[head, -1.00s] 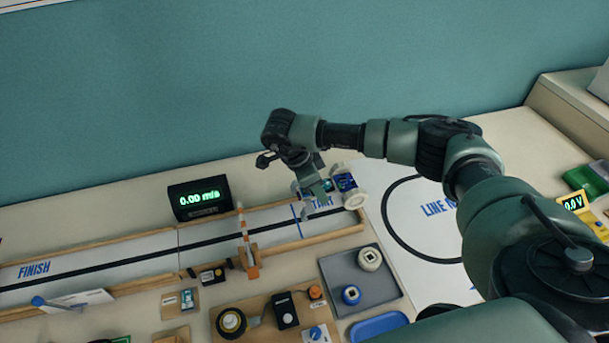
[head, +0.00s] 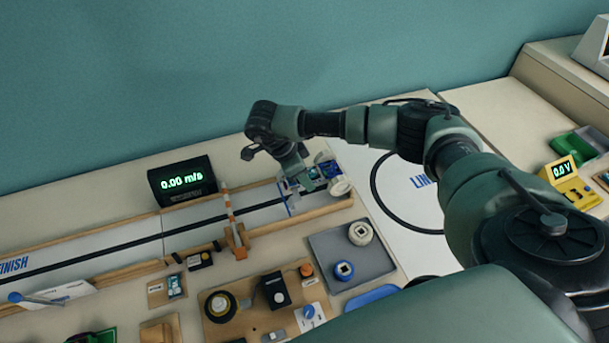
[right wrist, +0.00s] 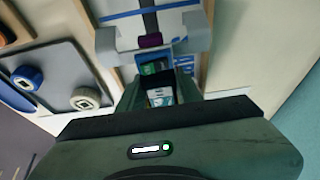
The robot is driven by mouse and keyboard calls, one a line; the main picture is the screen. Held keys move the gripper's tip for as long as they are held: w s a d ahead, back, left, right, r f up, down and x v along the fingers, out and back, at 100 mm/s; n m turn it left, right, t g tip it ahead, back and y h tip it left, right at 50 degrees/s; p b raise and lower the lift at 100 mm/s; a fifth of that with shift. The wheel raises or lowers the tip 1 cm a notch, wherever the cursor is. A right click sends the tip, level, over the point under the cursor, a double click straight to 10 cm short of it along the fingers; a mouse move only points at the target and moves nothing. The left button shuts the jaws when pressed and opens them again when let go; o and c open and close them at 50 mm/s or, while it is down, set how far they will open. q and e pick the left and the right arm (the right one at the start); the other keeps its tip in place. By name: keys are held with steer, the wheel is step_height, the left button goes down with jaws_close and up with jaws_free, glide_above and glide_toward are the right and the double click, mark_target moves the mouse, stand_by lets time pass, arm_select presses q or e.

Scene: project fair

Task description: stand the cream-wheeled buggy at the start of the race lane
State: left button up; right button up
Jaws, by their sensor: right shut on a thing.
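The cream-wheeled buggy (head: 341,187) is at the right end of the race lane (head: 262,215) in the head view, with a blue part and cream wheels showing. My right gripper (head: 298,184) is shut on it, over the lane near the blue start line. Whether the wheels touch the lane, I cannot tell. The gripper and buggy hide most of the start lettering. My left gripper is not in view.
An orange-and-white striped gate post (head: 231,213) stands across the lane to the left. A speed display (head: 182,181) reading 0.00 m/s stands behind it. A grey tray (head: 372,268) holding a cream and a blue wheel lies in front. Wooden rails edge the lane.

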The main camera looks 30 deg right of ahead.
stand_by(0.5)
steer(key=shift+a+r, duration=0.1)
steer(key=shift+a, duration=0.1)
steer(key=shift+f+b, duration=0.7)
steer(key=shift+b, duration=0.1)
stand_by(1.5)
steer(key=shift+d+f+b, duration=0.15)
steer(key=shift+f+b, duration=0.15)
steer(key=shift+f, duration=0.05)
stand_by(0.4)
steer(key=shift+d, duration=0.1)
stand_by(0.3)
